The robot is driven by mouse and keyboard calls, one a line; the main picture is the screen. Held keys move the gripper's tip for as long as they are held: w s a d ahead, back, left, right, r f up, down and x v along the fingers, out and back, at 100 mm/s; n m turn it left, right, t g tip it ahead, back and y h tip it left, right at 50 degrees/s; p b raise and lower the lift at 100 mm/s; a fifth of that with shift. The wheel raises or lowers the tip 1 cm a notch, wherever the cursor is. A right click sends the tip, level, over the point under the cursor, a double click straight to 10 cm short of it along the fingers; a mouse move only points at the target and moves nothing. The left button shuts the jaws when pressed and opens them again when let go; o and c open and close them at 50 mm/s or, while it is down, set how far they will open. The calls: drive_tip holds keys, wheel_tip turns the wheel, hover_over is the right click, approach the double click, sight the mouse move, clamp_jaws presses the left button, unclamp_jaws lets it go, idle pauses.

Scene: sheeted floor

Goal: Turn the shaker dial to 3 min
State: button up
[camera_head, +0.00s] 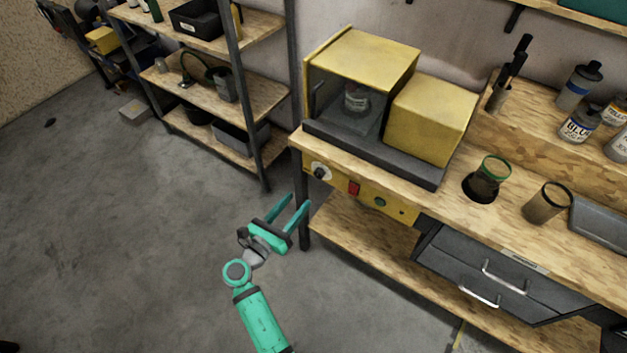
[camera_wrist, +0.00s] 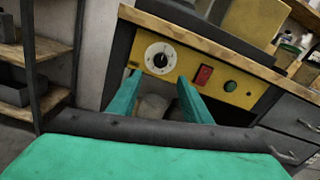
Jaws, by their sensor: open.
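The shaker dial (camera_head: 320,172) is a black knob on a white round face, at the left end of the yellow front panel under the bench top. It also shows in the wrist view (camera_wrist: 160,59), where its scale marks are too small to read. The yellow shaker (camera_head: 432,120) has a clear-fronted chamber with a container inside. My gripper (camera_head: 290,202) is green, open and empty. It is apart from the dial, below and to its left in the head view. In the wrist view its fingertips (camera_wrist: 160,80) lie just below the dial on either side.
A red switch (camera_wrist: 203,76) and a green button (camera_wrist: 231,86) sit right of the dial. A dark bench leg (camera_head: 303,215) stands near my gripper. A shelf rack (camera_head: 235,85) stands left of the bench. Glass jars (camera_head: 546,203) stand on the bench.

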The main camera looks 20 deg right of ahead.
sight(318, 176)
drive_tip(key=x, duration=1)
drive_tip(key=shift+w+d+r, duration=0.1)
drive_tip(key=shift+w+d, duration=0.05)
drive_tip(key=shift+d, duration=0.2)
drive_tip(key=shift+a, duration=0.1)
drive_tip(key=shift+c, duration=0.4)
drive_tip(key=c, duration=1)
